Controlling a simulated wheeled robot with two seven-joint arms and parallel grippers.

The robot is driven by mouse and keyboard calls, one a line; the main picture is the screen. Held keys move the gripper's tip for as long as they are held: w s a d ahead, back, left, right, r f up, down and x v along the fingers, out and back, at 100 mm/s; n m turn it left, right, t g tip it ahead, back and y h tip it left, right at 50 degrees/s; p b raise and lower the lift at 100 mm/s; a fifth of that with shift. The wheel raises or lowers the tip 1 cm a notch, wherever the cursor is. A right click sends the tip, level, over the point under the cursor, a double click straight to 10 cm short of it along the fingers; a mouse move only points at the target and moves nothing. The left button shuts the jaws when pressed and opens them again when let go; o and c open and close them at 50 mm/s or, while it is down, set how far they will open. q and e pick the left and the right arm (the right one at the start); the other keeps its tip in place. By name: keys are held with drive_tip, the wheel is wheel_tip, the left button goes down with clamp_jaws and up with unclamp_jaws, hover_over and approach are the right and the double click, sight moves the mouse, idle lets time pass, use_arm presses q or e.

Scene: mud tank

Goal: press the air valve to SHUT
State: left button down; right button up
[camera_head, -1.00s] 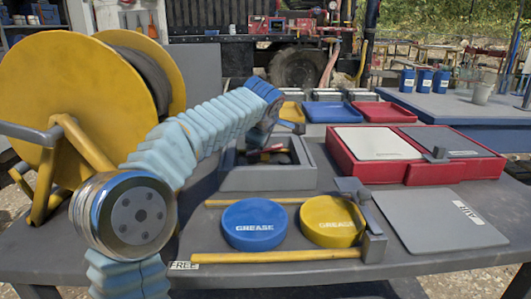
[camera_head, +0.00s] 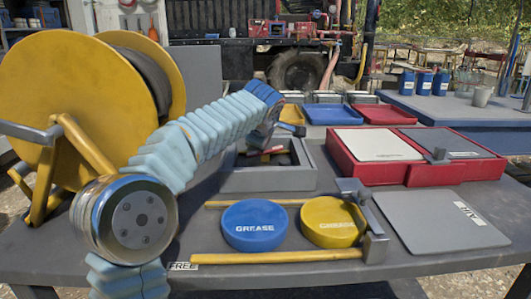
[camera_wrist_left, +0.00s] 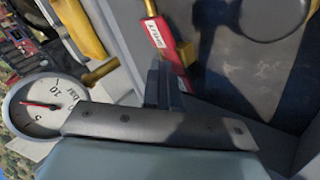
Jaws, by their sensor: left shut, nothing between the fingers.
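In the left wrist view a red lever (camera_wrist_left: 160,33) carries a white label reading SHUT. A yellow piece (camera_wrist_left: 150,8) shows above it at the top edge. My left gripper (camera_wrist_left: 165,72) is shut and empty, its dark fingers close beside the lower part of the red lever. I cannot tell whether they touch it. I cannot make out the valve there. My right gripper is not in view.
A round pressure gauge (camera_wrist_left: 43,106) stands left of the fingers. A yellow hose reel (camera_head: 70,100) stands beside my left arm. Blue (camera_head: 254,224) and yellow (camera_head: 333,221) grease tins, hammers and a grey AIR plate (camera_head: 438,221) lie on the table in front.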

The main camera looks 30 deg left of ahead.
sight(258, 154)
use_arm(q)
drive_tip(key=shift+d+f, duration=0.15)
drive_tip(key=shift+f, duration=0.3)
drive_tip(key=shift+a+r+p, duration=0.25)
drive_tip(key=shift+r+p, duration=0.05)
drive_tip(key=shift+r, duration=0.5)
drive_tip(key=shift+s+a+r+p, duration=0.1)
drive_tip(key=shift+a+r+p, duration=0.05)
drive_tip(key=shift+r+p, duration=0.6)
drive_tip(key=shift+s+a+r+p, duration=0.2)
drive_tip(key=shift+r+p, duration=0.3)
drive_tip(key=shift+r, duration=0.45)
drive_tip(key=shift+s+a+r+p, duration=0.1)
drive_tip(key=shift+a+r+p, duration=0.05)
drive_tip(key=shift+r+p, duration=0.6)
